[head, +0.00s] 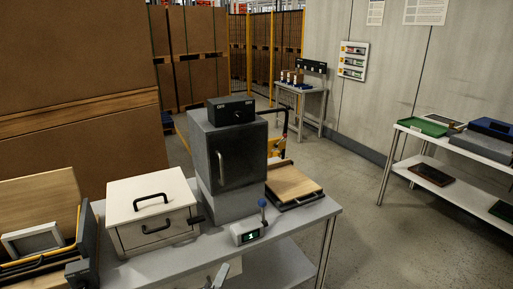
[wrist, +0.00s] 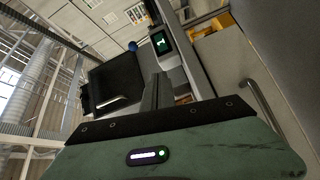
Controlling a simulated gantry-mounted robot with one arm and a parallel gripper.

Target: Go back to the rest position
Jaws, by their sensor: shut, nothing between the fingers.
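My gripper (wrist: 157,92) shows in the wrist view, with its green body across the bottom and its narrow dark fingers pointing up the picture. The fingers are together and hold nothing. Beyond them stand a small device with a lit green display (wrist: 160,42) and a blue ball (wrist: 132,46). In the head view this display device (head: 246,234) stands at the front of the grey bench, with the blue ball (head: 262,203) on a stalk beside it. A small pale grey part (head: 220,275) shows low at the bench front; I cannot tell what it is.
The bench (head: 300,222) carries a white box with black handles (head: 150,212), a grey cabinet (head: 240,155) with a black control box on top, and a wooden board (head: 291,182). A frame and panels stand at left. A shelf table (head: 447,143) is at right; floor between is clear.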

